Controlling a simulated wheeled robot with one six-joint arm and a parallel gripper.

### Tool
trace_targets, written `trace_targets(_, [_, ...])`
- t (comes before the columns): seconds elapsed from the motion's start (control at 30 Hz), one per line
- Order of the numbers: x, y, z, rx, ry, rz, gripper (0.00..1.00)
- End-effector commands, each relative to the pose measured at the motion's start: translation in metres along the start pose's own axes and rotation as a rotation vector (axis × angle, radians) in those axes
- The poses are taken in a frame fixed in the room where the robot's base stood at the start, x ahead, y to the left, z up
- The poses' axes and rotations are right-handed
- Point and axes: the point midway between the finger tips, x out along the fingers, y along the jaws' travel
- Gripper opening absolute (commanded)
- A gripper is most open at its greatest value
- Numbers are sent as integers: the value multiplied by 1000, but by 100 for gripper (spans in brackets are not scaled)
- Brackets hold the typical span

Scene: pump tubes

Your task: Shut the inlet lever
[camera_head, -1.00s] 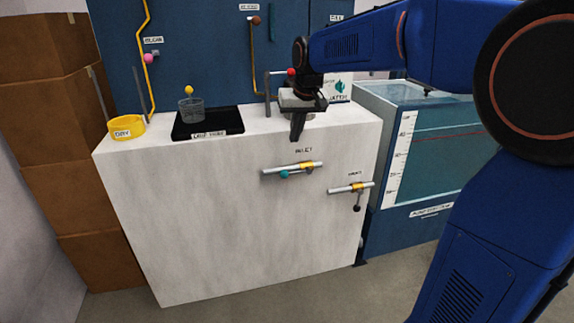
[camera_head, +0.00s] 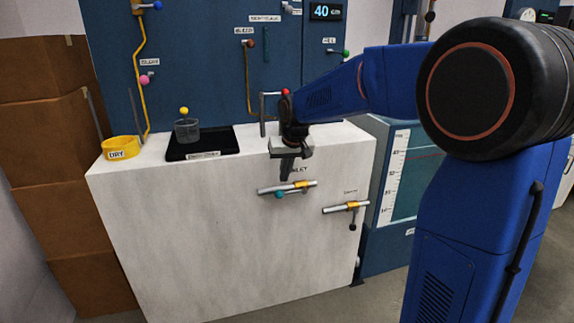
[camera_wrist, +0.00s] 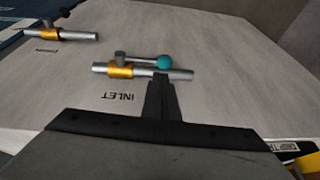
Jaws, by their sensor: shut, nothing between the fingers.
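The inlet valve (camera_head: 302,184) is a short grey pipe with a yellow body on the front face of the white cabinet. Its lever lies along the pipe, with a teal ball (camera_head: 280,195) at its left end. In the wrist view the teal ball (camera_wrist: 164,61) appears just beyond my fingertips, to the right of the yellow body (camera_wrist: 120,70). My gripper (camera_head: 286,176) is shut and empty, pointing down just above the pipe's left part. In the wrist view my gripper (camera_wrist: 161,78) overlaps the pipe; I cannot tell whether it touches. It partly hides the INLET label in the head view.
A second valve (camera_head: 350,207) with a dark ball hanging down sits lower right on the same face. A water tank (camera_head: 399,180) stands at right.

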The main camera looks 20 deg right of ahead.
Motion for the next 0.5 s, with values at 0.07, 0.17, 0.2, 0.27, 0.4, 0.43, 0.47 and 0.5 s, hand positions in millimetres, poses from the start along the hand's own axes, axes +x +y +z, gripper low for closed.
trace_targets(0.07, [14, -1, 2, -1, -4, 0, 0])
trace_targets(0.17, [26, -3, 5, -1, -3, 0, 0])
trace_targets(0.2, [30, -3, 5, -1, -2, 0, 0])
trace_targets(0.27, [36, -4, 6, 0, -2, 0, 0])
trace_targets(0.4, [42, -5, 7, 0, -1, 0, 0])
trace_targets(0.43, [43, -5, 7, 0, -1, 0, 0])
trace_targets(0.47, [44, -5, 7, 0, -1, 0, 0])
trace_targets(0.5, [44, -5, 7, 0, 0, 0, 0])
